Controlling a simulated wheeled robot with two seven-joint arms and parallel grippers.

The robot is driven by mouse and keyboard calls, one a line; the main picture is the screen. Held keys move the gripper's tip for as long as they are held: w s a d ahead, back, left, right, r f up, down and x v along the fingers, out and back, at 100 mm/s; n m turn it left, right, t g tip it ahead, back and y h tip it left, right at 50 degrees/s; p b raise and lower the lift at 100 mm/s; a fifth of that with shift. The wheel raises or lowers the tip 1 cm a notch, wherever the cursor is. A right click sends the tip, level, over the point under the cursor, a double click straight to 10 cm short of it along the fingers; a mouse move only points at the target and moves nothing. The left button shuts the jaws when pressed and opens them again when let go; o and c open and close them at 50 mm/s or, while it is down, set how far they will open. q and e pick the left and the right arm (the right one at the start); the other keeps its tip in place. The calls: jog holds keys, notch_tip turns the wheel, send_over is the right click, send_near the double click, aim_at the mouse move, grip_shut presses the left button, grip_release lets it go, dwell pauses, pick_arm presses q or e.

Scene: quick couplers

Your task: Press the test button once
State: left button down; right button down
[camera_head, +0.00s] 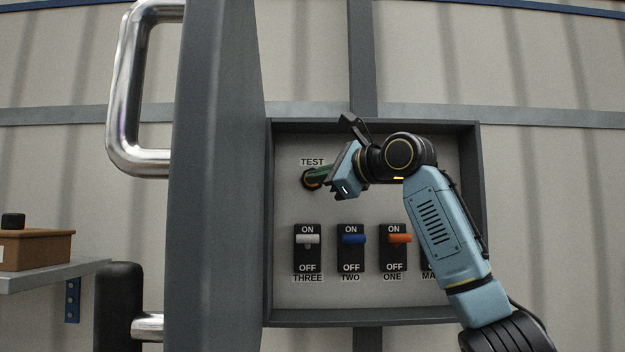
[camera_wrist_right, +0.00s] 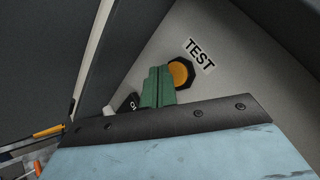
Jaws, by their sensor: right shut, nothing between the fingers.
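The test button is an orange disc in a dark collar under the label TEST; it shows in the wrist view (camera_wrist_right: 181,74). In the head view the button (camera_head: 309,181) is at the upper left of the recessed panel, partly hidden by my fingers. My right gripper (camera_head: 319,176) is shut and empty, its green fingers pointing left toward the button. In the wrist view the fingertips (camera_wrist_right: 158,72) lie right beside the button's edge. I cannot tell whether they touch it. My left gripper is not in view.
Below the button, switches THREE (camera_head: 307,258), TWO (camera_head: 351,262) and ONE (camera_head: 393,262) have levers near ON; a further switch is mostly hidden by my arm. A grey open door (camera_head: 215,200) with a chrome handle (camera_head: 120,95) stands left of the panel box. A shelf (camera_head: 50,277) holds a brown box.

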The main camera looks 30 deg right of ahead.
jog(key=shift+w, duration=0.15)
dwell(0.4)
jog(key=shift+w+d+p, duration=0.2)
jog(key=shift+w+p, duration=0.05)
jog(key=shift+p, duration=0.1)
jog(key=shift+w+d+p, duration=0.25)
jog(key=shift+w+p, duration=0.1)
dwell(0.7)
jog(key=shift+s, duration=0.1)
jog(key=shift+s+a+b, duration=0.45)
jog(key=shift+s+b, duration=0.1)
jog(key=shift+s, duration=0.05)
